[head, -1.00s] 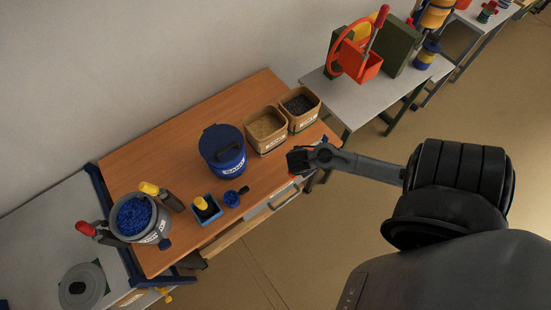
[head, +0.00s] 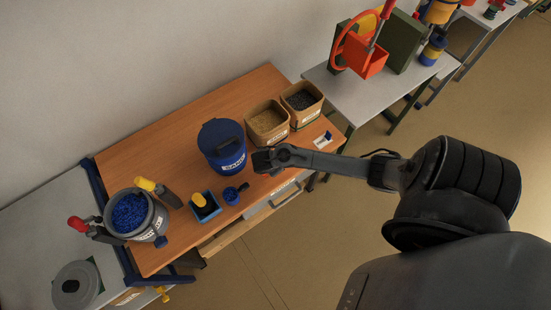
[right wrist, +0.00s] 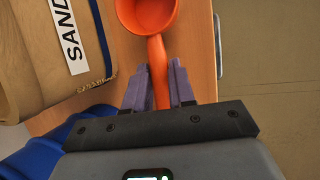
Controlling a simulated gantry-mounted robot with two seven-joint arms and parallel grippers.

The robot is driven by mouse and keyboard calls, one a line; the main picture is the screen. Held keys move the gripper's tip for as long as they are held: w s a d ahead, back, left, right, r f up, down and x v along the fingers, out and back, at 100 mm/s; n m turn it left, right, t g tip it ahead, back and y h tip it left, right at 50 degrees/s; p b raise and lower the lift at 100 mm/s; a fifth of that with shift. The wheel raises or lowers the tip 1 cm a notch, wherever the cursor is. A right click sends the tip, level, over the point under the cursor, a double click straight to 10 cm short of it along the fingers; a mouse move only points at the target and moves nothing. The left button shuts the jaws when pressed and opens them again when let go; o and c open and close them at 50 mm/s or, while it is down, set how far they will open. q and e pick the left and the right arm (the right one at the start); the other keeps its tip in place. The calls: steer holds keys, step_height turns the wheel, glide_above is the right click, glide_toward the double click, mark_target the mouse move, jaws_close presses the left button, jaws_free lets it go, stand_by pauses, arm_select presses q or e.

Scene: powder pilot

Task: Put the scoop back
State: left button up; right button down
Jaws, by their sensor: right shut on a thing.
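An orange scoop (right wrist: 147,14) shows in the right wrist view, its round bowl at the top edge and its handle running down between my fingers. My right gripper (right wrist: 157,85) is shut on that handle. In the head view my right gripper (head: 262,160) is just right of the blue lidded bucket (head: 222,148), in front of the tan sand box (head: 267,122). The scoop cannot be made out in the head view. A white card (head: 323,140) lies at the table's right end. My left gripper is not in view.
A box of dark grains (head: 301,97) stands beside the sand box. A blue scoop (head: 232,194), a small blue tray (head: 205,213) and a grey tub of blue pellets (head: 148,229) stand left along the wooden table (head: 160,150). The table's back left is bare.

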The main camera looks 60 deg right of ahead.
step_height(320, 180, down, 3)
steer(key=shift+b, duration=0.35)
steer(key=c, duration=0.9)
jaws_free()
steer(key=shift+f, duration=0.1)
steer(key=shift+c, duration=0.2)
